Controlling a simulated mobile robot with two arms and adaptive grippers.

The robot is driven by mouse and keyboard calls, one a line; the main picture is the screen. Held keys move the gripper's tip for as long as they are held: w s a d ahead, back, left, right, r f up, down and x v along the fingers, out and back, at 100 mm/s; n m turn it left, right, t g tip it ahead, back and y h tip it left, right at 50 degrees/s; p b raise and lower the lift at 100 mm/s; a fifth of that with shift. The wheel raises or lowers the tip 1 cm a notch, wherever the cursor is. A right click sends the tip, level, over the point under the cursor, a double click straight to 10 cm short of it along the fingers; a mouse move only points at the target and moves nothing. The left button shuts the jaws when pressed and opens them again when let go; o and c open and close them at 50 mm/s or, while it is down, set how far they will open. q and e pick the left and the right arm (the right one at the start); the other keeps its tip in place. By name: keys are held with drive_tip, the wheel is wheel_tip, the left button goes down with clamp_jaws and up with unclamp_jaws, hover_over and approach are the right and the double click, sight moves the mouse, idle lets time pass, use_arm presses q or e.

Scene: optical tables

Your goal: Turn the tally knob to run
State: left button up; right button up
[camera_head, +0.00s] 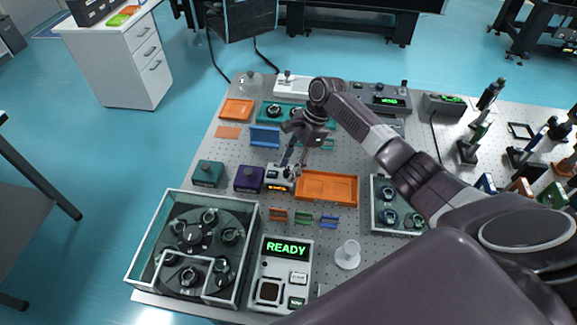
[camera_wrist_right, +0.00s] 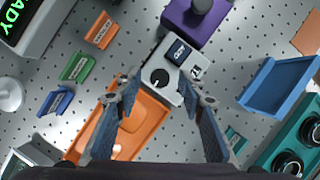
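In the right wrist view the tally box (camera_wrist_right: 185,88) shows a round black knob (camera_wrist_right: 160,78) with a white pointer mark, beside a dark display window. My right gripper (camera_head: 290,160) is over the box, pointing down. In the wrist view its open fingers (camera_wrist_right: 159,76) lie on either side of the knob, with nothing held. I cannot tell whether they touch it. My left gripper is not in view.
The purple box (camera_head: 248,179) stands close to the left, the orange tray (camera_head: 327,202) close to the right. A blue holder (camera_head: 265,137) is behind. Small coloured racks (camera_head: 302,219) and a panel reading READY (camera_head: 287,248) are in front. Bare perforated table lies between.

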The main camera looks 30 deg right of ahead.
drive_tip(key=shift+a+f, duration=0.2)
drive_tip(key=shift+f, duration=0.25)
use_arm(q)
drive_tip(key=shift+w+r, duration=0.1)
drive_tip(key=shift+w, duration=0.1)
use_arm(e)
drive_tip(key=shift+c, duration=0.7)
clamp_jaws()
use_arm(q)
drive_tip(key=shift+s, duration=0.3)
